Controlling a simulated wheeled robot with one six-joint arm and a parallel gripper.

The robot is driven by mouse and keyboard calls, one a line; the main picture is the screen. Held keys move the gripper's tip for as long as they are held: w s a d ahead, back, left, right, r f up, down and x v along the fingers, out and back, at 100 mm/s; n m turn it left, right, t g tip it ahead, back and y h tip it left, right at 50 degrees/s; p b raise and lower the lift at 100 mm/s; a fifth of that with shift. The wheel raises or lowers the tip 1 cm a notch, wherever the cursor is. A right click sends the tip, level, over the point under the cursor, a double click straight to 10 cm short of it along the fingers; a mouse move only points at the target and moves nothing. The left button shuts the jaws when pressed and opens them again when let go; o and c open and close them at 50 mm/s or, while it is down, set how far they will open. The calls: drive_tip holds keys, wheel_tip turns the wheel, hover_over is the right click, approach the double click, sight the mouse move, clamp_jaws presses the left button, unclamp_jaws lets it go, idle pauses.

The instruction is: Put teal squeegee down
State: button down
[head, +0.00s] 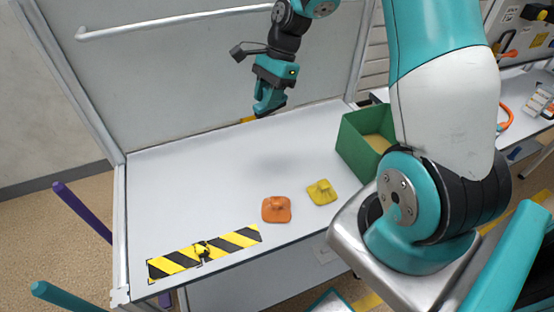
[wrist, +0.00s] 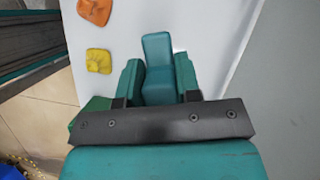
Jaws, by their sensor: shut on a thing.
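My gripper (head: 266,108) is above the back part of the white table (head: 190,170), pointing down. In the wrist view its two teal fingers (wrist: 158,85) are shut on the teal squeegee (wrist: 157,50), a teal block that stands out past the fingertips. In the head view the squeegee is hard to tell apart from the teal gripper. I cannot tell how much room lies between it and the table.
A green box (head: 360,155) stands at right. A black-and-yellow striped strip (head: 235,240) lies front left. A yellow patch shows behind my gripper. The table's left-centre is clear.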

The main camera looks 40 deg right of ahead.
drive_tip(key=r+m, duration=0.1)
drive_tip(key=d+r+m+t, duration=0.1)
drive_tip(key=shift+d+r+m, duration=0.1)
drive_tip(key=shift+r+m, duration=0.2)
drive_tip(key=shift+m, duration=0.1)
drive_tip(key=shift+s+d+m, duration=0.1)
drive_tip(key=shift+m, duration=0.2)
wheel_tip(320, 180, down, 19)
drive_tip(key=shift+f+p, duration=0.2)
drive_tip(key=shift+p, duration=0.6)
drive_tip(key=shift+f, duration=0.15)
drive_tip(key=c, duration=0.8)
unclamp_jaws()
